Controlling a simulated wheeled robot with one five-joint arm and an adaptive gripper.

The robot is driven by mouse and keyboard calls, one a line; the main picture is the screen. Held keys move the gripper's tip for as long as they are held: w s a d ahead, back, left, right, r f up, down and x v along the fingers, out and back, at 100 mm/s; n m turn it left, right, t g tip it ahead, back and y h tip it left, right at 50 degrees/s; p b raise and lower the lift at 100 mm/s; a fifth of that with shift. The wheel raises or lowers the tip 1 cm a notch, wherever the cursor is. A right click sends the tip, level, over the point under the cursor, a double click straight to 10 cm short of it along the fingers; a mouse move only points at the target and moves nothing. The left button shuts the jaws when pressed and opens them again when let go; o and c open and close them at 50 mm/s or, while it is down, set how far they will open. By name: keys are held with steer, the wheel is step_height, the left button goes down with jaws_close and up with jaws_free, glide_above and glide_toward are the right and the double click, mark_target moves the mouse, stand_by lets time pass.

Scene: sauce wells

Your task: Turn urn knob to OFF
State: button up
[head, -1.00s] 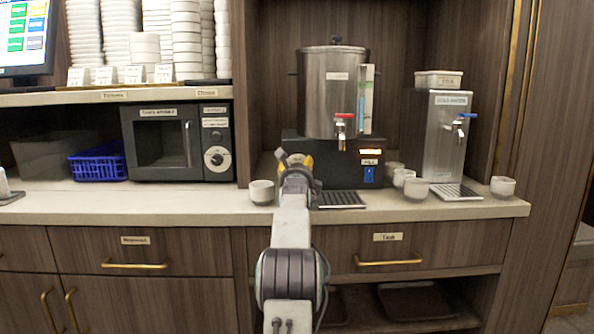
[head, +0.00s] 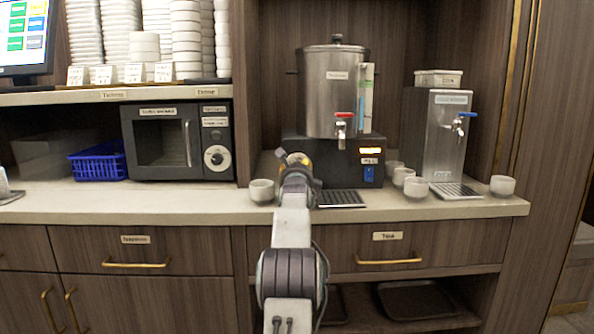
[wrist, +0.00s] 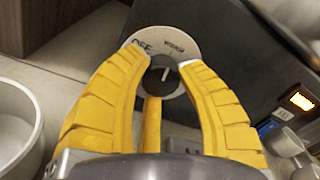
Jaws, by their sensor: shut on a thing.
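The urn (head: 335,90) is a steel tank with a red-handled tap, on a black base (head: 345,172). In the wrist view the round knob (wrist: 159,76) sits on a pale dial (wrist: 184,47) marked OFF at the upper left, with a second, blurred label at the upper right. A short white mark on the knob points up and slightly right, nearer the second label. My gripper (wrist: 162,72) has its yellow fingers closed on the knob from both sides. In the head view my gripper (head: 296,160) is at the left of the base and hides the knob.
A white cup (head: 262,191) stands just left of my gripper. A drip tray (head: 340,198) lies in front of the urn. Several cups (head: 416,188) and a steel dispenser (head: 440,140) with a blue tap stand to the right. A microwave (head: 178,142) is on the left.

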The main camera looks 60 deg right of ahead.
steer(key=shift+r, duration=0.25)
steer(key=shift+c, duration=1.2)
steer(key=shift+r, duration=0.15)
steer(key=shift+a+n+p, duration=0.1)
steer(key=shift+n+p, duration=0.2)
steer(key=shift+n, duration=0.4)
steer(key=n, duration=0.3)
steer(key=shift+w+p, duration=0.1)
steer(key=shift+p, duration=0.25)
steer(key=shift+w+n+h, duration=0.1)
steer(key=shift+n+h, duration=0.2)
steer(key=shift+n, duration=1.7)
steer(key=shift+f, duration=0.2)
